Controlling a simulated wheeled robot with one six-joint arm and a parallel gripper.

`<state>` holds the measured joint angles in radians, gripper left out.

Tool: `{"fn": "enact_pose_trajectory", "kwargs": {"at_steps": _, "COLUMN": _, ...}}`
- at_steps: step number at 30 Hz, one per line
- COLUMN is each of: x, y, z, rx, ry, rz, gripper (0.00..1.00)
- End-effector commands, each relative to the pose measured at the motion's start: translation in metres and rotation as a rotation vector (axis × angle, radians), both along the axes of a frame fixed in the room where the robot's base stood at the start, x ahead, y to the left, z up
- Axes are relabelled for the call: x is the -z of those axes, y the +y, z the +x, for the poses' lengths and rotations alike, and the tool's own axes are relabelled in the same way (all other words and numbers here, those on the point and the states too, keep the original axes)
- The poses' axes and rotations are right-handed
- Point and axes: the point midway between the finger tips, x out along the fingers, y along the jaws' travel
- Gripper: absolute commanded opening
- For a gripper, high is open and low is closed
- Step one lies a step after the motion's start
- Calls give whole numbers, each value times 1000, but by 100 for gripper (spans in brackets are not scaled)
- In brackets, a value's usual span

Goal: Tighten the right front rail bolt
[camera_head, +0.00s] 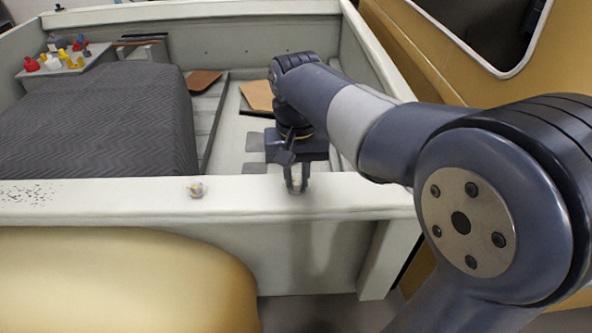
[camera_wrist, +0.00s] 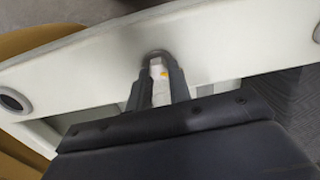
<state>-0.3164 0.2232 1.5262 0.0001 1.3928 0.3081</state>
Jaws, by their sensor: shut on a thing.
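The pale front rail (camera_head: 90,212) runs across the head view. My gripper (camera_head: 297,186) points down onto the right part of this rail. Its fingers are shut on the right front rail bolt, of which the head view shows only a little between the fingers. In the wrist view, my gripper (camera_wrist: 160,72) has one finger on each side of the pale bolt (camera_wrist: 157,66), which has an orange mark. Whether the bolt is fully seated cannot be told.
Behind the rail lies a dark grey ribbed cover (camera_head: 95,125). Red, yellow and dark small items (camera_head: 62,55) sit on a ledge at the back left. A tan panel (camera_head: 258,96) lies inside the shell. A yellow rounded body (camera_head: 120,290) is below the rail.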

Motion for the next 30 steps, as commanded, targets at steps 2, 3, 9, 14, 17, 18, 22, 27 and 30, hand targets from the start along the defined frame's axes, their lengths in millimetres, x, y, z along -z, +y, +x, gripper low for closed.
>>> {"fn": "enact_pose_trajectory", "kwargs": {"at_steps": 2, "x": -1, "y": 0, "z": 0, "rx": 35, "ry": -1, "rz": 0, "gripper": 0}}
{"fn": "enact_pose_trajectory", "kwargs": {"at_steps": 3, "x": -1, "y": 0, "z": 0, "rx": 51, "ry": -2, "rz": 0, "gripper": 0}}
{"fn": "enact_pose_trajectory", "kwargs": {"at_steps": 9, "x": -1, "y": 0, "z": 1, "rx": 100, "ry": -2, "rz": 1, "gripper": 0}}
{"fn": "enact_pose_trajectory", "kwargs": {"at_steps": 14, "x": -1, "y": 0, "z": 1, "rx": 114, "ry": -3, "rz": 1, "gripper": 0}}
{"fn": "enact_pose_trajectory", "kwargs": {"at_steps": 17, "x": -1, "y": 0, "z": 1, "rx": 115, "ry": -2, "rz": 1, "gripper": 0}}
{"fn": "enact_pose_trajectory", "kwargs": {"at_steps": 18, "x": -1, "y": 0, "z": 1, "rx": 115, "ry": -2, "rz": 1, "gripper": 0}}
{"fn": "enact_pose_trajectory", "kwargs": {"at_steps": 22, "x": -1, "y": 0, "z": 0, "rx": 115, "ry": -2, "rz": 1, "gripper": 0}}
{"fn": "enact_pose_trajectory", "kwargs": {"at_steps": 27, "x": 0, "y": 0, "z": 0, "rx": 114, "ry": -2, "rz": 1, "gripper": 29}}
{"fn": "enact_pose_trajectory", "kwargs": {"at_steps": 30, "x": 0, "y": 0, "z": 0, "rx": 113, "ry": -1, "rz": 1, "gripper": 37}}
